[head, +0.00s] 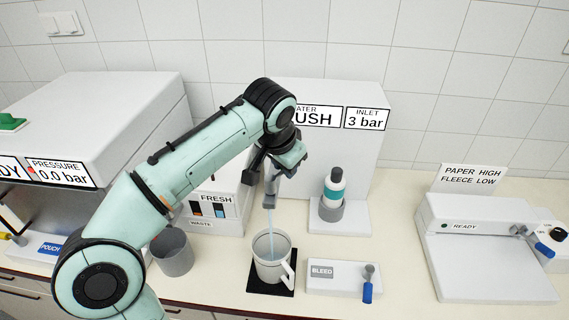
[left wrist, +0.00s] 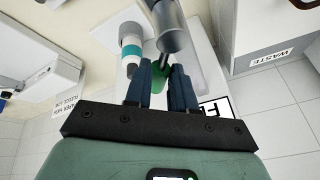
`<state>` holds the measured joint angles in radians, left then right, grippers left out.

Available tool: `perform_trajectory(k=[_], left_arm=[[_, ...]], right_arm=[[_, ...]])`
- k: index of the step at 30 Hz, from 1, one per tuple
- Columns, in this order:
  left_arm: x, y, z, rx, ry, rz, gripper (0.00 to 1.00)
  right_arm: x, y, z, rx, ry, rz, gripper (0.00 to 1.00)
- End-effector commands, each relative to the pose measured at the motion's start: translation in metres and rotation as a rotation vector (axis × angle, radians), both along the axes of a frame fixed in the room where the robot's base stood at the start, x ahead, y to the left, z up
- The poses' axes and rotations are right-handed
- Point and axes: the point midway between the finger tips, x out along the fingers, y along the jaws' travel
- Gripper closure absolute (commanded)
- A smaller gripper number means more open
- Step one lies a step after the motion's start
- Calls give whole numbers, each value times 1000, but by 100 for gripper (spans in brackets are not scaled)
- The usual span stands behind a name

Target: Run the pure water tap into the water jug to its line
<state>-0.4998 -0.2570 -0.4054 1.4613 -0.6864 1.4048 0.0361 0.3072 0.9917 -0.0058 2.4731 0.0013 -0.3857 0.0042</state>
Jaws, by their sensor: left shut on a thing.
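The water jug (head: 264,272), pale grey with a handle on its right, stands upright on a black mat (head: 258,290). A thin light blue stream of water (head: 270,222) runs from the tap spout (head: 270,200) into the jug's open mouth. The water level and the fill line cannot be made out. My left gripper (head: 274,166) is above the jug at the tap. In the left wrist view its fingers (left wrist: 162,88) are shut on the green tap lever (left wrist: 166,73), beside the grey metal spout (left wrist: 171,30). My right gripper is not in view.
A grey cup (head: 172,254) stands left of the jug. A BLEED block with a blue-handled valve (head: 338,279) is close on its right. A teal-banded bottle (head: 334,188) stands in a holder behind.

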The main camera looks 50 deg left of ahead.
Motion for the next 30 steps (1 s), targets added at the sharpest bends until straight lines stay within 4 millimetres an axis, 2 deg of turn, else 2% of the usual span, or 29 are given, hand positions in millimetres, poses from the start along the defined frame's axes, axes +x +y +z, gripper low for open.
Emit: perform_trajectory(k=[2, 3, 5, 13, 17, 20, 30], left_arm=[[0, 0, 2, 1, -5, 0, 100], [0, 0, 2, 1, -5, 0, 66], [0, 0, 1, 1, -4, 1, 50], [0, 0, 1, 0, -2, 1, 50], [-2, -1, 8, 0, -4, 3, 50], [-7, -4, 22, 0, -6, 2, 50], [-33, -22, 92, 0, -7, 1, 50]], right_arm=[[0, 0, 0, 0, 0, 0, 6], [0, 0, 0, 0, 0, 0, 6], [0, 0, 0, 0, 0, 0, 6], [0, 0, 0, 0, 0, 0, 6], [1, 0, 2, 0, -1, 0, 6], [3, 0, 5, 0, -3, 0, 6], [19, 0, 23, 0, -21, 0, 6]])
